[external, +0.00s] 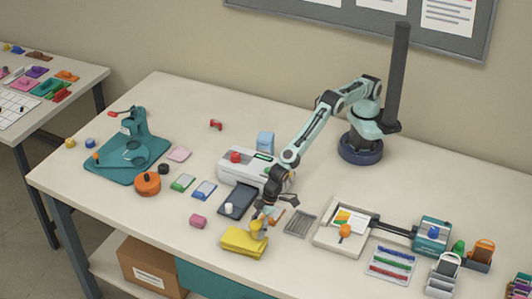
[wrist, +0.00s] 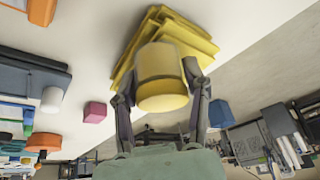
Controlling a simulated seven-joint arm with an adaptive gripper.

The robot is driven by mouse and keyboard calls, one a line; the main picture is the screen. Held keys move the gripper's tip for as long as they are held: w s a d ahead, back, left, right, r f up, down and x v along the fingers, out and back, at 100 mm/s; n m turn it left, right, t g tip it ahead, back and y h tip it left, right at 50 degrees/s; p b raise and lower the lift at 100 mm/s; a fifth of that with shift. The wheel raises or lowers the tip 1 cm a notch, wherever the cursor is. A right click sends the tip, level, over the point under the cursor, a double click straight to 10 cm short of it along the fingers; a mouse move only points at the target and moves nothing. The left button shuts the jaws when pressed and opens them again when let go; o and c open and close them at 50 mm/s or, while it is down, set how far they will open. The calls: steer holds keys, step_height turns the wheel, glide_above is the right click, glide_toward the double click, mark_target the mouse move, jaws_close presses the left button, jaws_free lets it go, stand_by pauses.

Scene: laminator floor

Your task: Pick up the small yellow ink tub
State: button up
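The small yellow ink tub (wrist: 162,72) is between the two fingers of my gripper (wrist: 160,92) in the wrist view. The fingers lie against its sides, and my gripper looks shut on it. In the external view the tub (external: 257,227) shows under my gripper (external: 262,214), at the back right edge of a stack of folded yellow cloths (external: 241,241). I cannot tell whether the tub touches the cloths or the table.
A pink block (external: 198,221) lies left of the cloths. A dark tray (external: 237,202) with a white cylinder (external: 228,208) stands behind it. A grey slotted plate (external: 300,223) and a paper trimmer (external: 335,240) are to the right. The table's front edge is close to the cloths.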

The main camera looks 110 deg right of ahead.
steer(key=shift+c, duration=0.9)
